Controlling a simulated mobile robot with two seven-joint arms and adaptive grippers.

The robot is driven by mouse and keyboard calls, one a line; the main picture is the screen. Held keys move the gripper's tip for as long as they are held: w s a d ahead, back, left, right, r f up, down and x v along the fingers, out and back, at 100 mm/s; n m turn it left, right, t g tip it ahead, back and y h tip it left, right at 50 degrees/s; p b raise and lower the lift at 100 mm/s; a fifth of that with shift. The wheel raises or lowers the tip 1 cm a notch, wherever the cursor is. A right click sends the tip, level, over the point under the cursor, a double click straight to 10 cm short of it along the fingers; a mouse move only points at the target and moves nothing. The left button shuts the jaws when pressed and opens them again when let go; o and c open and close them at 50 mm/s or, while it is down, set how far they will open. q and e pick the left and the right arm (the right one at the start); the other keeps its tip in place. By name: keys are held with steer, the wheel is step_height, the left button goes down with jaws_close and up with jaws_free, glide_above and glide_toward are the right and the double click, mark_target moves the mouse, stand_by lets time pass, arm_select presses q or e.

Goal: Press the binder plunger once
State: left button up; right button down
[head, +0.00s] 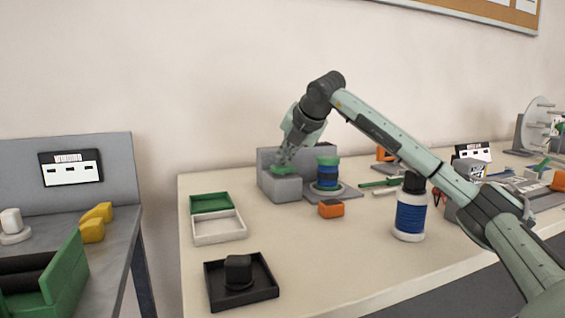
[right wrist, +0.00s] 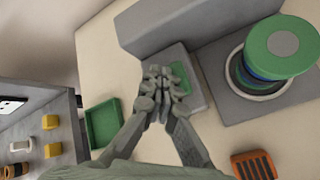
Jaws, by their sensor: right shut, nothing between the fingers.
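The grey binder block (head: 281,187) stands near the back left of the table, with a green plunger pad (head: 285,170) on its low step. My right gripper (head: 281,162) points down over this pad, shut and empty. In the right wrist view, its closed fingertips (right wrist: 162,82) overlap the left part of the green pad (right wrist: 182,77); I cannot tell whether they touch it. My left gripper is not in view.
A green-topped spool (head: 327,175) stands on a plate right of the block. An orange block (head: 331,208), a blue-banded bottle (head: 410,212), a white tray (head: 218,227) and a black tray (head: 263,290) are nearby. The table's front middle is clear.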

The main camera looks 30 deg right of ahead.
mark_target(284, 167)
steer(key=shift+f, duration=0.35)
steer(key=shift+r+p, duration=1.15)
steer(key=shift+r, duration=0.55)
step_height(284, 167, up, 5)
steer(key=p, duration=0.4)
stand_by(0.3)
